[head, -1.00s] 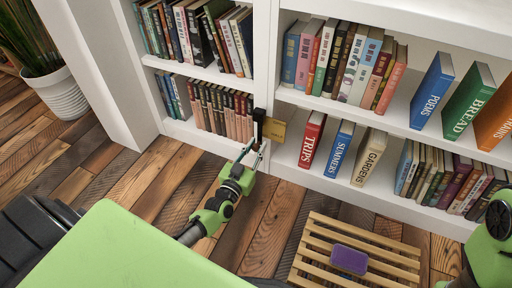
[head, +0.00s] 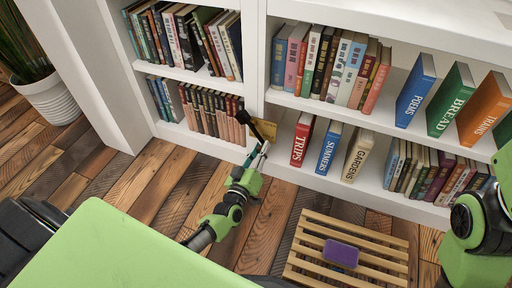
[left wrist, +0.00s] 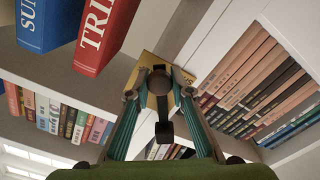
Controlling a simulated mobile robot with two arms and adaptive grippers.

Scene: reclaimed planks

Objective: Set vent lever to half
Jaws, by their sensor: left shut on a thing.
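The vent lever is a dark bar with a black end (head: 243,117), mounted on a brass-yellow plate (head: 267,129) on the white shelf's front upright. In the head view it leans up to the left. My left gripper (head: 262,152) is at the lever, shut on it. In the left wrist view, the fingers (left wrist: 160,94) stand either side of the lever (left wrist: 164,131), with the yellow plate (left wrist: 148,64) behind. The fingers hide part of the lever. My right arm shows at the right edge; its gripper is out of view.
The white bookcase holds rows of books, with TRIPS (head: 302,140), SUMMERS (head: 328,148) and GARDENS (head: 358,155) right of the lever. A slatted wooden stand (head: 305,258) with a purple block (head: 341,253) is on the plank floor. A potted plant (head: 50,97) stands left.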

